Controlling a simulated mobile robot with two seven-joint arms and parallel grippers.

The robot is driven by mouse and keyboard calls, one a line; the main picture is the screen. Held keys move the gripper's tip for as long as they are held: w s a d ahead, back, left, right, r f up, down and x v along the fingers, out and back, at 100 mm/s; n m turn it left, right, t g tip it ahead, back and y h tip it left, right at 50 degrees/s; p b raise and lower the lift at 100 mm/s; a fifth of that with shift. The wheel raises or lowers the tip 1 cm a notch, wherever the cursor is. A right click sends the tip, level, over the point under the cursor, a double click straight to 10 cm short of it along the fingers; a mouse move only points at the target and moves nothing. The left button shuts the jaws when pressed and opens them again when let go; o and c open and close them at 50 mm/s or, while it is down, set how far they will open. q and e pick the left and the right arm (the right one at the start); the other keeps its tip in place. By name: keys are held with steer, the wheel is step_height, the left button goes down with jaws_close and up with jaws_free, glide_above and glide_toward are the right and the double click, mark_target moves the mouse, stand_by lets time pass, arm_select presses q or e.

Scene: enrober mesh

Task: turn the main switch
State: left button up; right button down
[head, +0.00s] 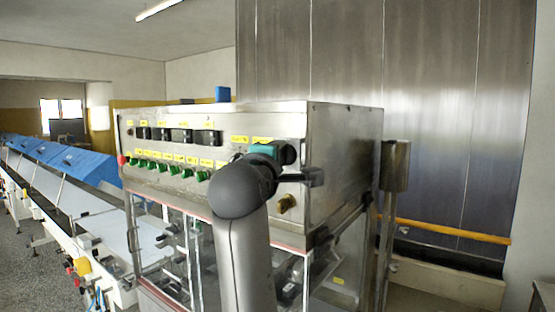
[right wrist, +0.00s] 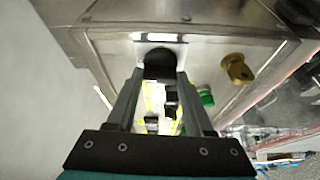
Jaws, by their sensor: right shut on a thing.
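The main switch (right wrist: 159,63) is a dark round knob on the metal control box, seen in the right wrist view at the ends of my fingers. My right gripper (right wrist: 160,76) is shut on it, with one finger on each side. In the head view my right gripper (head: 300,166) is at the upper right of the box's front panel, and my own wrist and hand hide the switch. My left gripper is not in view.
The control box (head: 345,150) carries a row of green buttons (head: 172,169) and a brass fitting (head: 287,203) below my gripper. The fitting also shows in the wrist view (right wrist: 237,68). A metal post (head: 394,168) stands right. A conveyor (head: 75,192) runs left.

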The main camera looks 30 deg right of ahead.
steer(key=shift+n, duration=0.5)
steer(key=shift+c, duration=1.4)
jaws_free()
steer(key=b+v, duration=0.4)
steer(key=v, duration=1.1)
steer(key=shift+r, duration=0.35)
steer(key=shift+s+a, duration=0.1)
